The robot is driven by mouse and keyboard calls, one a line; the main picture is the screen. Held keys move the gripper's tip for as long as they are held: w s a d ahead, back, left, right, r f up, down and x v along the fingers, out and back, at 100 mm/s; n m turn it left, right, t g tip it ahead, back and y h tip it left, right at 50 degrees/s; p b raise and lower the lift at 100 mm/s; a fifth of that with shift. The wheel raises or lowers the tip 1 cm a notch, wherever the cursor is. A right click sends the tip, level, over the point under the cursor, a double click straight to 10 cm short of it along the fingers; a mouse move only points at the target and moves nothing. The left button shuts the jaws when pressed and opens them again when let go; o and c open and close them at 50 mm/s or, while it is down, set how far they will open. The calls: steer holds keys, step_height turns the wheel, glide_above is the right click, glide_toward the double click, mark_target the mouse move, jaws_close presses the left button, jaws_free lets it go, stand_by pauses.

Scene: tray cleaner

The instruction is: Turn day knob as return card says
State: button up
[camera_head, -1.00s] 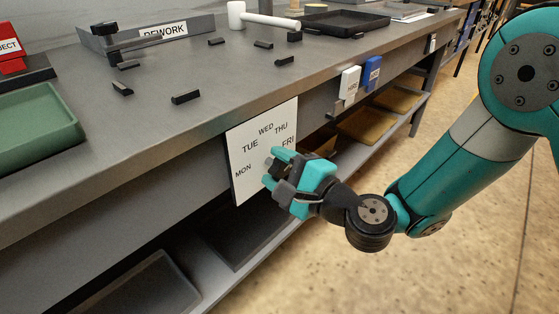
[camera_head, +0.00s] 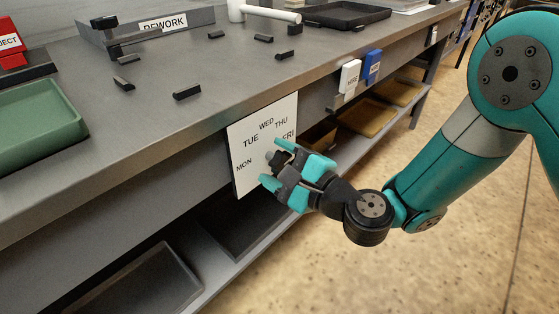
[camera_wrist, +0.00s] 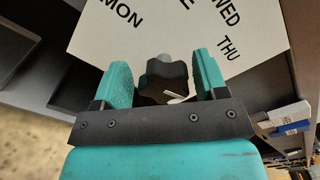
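The white day panel (camera_head: 245,170) is on the bench front, marked MON, TUE, WED, THU and FRI. The dark lobed day knob (camera_wrist: 165,78) stands out from it, also visible in the head view (camera_head: 280,160). A small white mark shows on the knob; I cannot tell which day it points to. My gripper (camera_head: 278,166) is at the panel, its fingers on either side of the knob. In the wrist view, my gripper (camera_wrist: 164,84) is open with narrow gaps beside the knob. I cannot identify a readable return card.
White (camera_head: 349,77) and blue (camera_head: 372,65) tags hang on the bench edge to the right. Small dark parts (camera_head: 186,93), a green tray (camera_head: 40,115), a REWORK bin (camera_head: 160,32) and a black tray (camera_head: 345,16) are on the bench. A lower shelf (camera_head: 205,250) runs beneath.

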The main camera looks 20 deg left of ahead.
steer(key=shift+o, duration=0.3)
steer(key=shift+d, duration=0.1)
steer(key=shift+d+f+b, duration=0.2)
steer(key=shift+d+b, duration=0.2)
steer(key=shift+b, duration=0.65)
steer(key=b+v, duration=1.6)
steer(key=b, duration=0.5)
steer(key=shift+s+d+r, duration=0.2)
steer(key=shift+s, duration=0.05)
